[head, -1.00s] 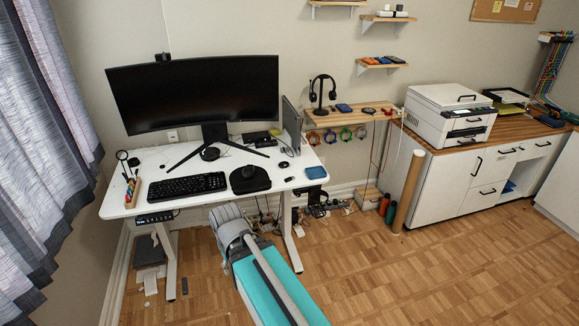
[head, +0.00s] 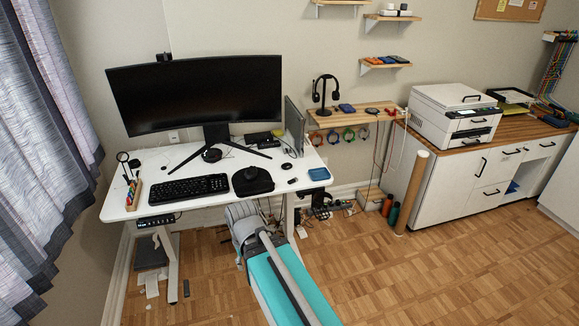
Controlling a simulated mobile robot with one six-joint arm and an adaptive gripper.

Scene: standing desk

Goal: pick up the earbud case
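The earbud case cannot be picked out for certain at this size. Two small dark items lie on the right part of the white desk (head: 150,213): a rounded black item (head: 286,166) and a smaller, flat dark item (head: 292,181) just in front of it. I cannot tell whether either is the case. No gripper fingers show in the head view, so its opening and anything in it cannot be seen.
The desk holds a wide monitor (head: 200,95), a keyboard (head: 188,189), a black mouse pad (head: 252,182) and a blue-topped item (head: 319,174) at the right edge. A wooden shelf (head: 350,116) and a printer cabinet (head: 455,187) stand right. Floor is open at front right.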

